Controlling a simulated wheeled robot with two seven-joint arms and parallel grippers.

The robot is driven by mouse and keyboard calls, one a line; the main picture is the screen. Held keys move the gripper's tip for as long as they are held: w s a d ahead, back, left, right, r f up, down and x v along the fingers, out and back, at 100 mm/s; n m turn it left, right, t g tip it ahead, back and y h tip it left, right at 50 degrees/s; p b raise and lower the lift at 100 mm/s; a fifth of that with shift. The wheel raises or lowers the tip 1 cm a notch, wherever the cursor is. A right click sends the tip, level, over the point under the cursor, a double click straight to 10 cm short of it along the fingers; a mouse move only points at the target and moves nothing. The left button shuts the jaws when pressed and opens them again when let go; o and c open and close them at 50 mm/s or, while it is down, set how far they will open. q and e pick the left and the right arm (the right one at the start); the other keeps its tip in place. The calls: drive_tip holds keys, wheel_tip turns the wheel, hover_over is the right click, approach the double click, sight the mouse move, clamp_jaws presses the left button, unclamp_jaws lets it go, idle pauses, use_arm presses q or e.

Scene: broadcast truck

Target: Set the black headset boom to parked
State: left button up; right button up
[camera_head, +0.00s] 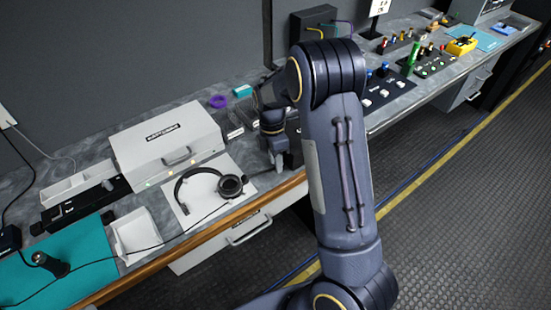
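The black headset (207,186) lies on a white sheet (242,178) on the grey counter, left of centre. Its band curves to the left and a round ear cup (230,186) faces up at its right end. I cannot clearly make out the boom or its position; a thin dark cable runs from the headset toward the lower left. My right gripper (279,167) points down at the right of the sheet, apart from the headset. Its fingers are small and dark, and I cannot tell whether they are open. My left gripper is not in view.
A white case (165,142) stands behind the headset. A white tray (135,237) and teal mat (85,270) lie to its left. A purple ring (218,101) lies farther back. My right arm hides part of the counter; control panels (385,92) stand beyond it.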

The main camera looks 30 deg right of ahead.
drive_tip(key=shift+f, duration=0.1)
clamp_jaws()
drive_tip(key=shift+w, duration=0.1)
idle(0.4)
